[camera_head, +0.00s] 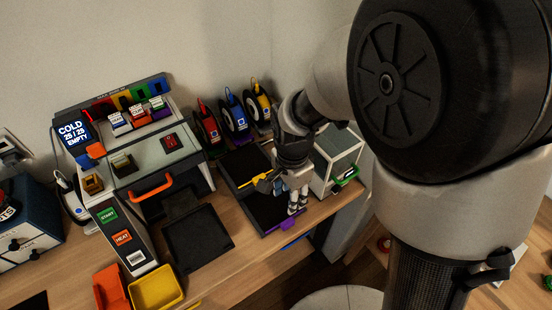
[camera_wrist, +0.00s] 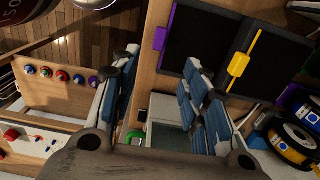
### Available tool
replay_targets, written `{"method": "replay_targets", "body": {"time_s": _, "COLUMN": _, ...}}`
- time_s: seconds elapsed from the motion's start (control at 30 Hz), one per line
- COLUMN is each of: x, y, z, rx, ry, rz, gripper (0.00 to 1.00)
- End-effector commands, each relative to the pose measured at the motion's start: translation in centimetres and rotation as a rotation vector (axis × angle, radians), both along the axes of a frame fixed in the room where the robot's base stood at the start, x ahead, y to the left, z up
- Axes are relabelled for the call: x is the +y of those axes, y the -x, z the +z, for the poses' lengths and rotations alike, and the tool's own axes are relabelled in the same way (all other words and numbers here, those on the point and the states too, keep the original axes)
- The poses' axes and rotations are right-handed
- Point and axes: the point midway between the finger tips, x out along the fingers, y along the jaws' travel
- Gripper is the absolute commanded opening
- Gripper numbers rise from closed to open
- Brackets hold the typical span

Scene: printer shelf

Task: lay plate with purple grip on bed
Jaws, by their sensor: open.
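The plate with purple grip is a dark flat plate (camera_head: 264,210) on the wooden shelf right of the printer, its purple grip (camera_head: 288,224) at the front edge. In the wrist view its purple grip (camera_wrist: 162,38) shows beyond my fingers, toward the top. My gripper (camera_head: 297,206) is open and empty, with its fingers pointing down over or beside the right part of this plate; the exact height is unclear. The open fingers also show in the wrist view (camera_wrist: 155,78). The dark bed (camera_head: 197,244) sticks out from the front of the printer (camera_head: 158,160) and looks bare.
A dark plate with a yellow grip (camera_head: 262,179) lies behind the purple one. Colored spools (camera_head: 235,118) stand at the back. A pale box with a green handle (camera_head: 340,157) is close right of my gripper. Orange and yellow bins (camera_head: 157,288) sit front left.

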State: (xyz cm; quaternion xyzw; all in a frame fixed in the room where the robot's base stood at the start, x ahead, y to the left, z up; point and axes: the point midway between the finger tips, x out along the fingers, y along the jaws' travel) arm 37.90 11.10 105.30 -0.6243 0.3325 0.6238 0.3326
Motion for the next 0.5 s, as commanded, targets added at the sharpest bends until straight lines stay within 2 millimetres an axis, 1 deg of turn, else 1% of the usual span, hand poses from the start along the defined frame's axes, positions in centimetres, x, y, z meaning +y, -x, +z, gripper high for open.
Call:
{"method": "replay_targets", "body": {"time_s": 0.03, "x": -0.1, "y": 0.1, "z": -1.5, "rx": 0.005, "ry": 0.002, "rz": 0.000, "gripper": 0.42}}
{"method": "replay_targets", "body": {"time_s": 0.3, "x": -0.1, "y": 0.1, "z": -7.4, "rx": 0.004, "ry": 0.001, "rz": 0.002, "gripper": 0.42}}
{"method": "replay_targets", "body": {"time_s": 0.4, "x": -0.1, "y": 0.1, "z": -9.1, "rx": 0.003, "ry": 0.001, "rz": 0.002, "gripper": 0.42}}
{"method": "replay_targets", "body": {"time_s": 0.5, "x": -0.1, "y": 0.1, "z": -10.0, "rx": 0.002, "ry": 0.001, "rz": 0.002, "gripper": 0.42}}
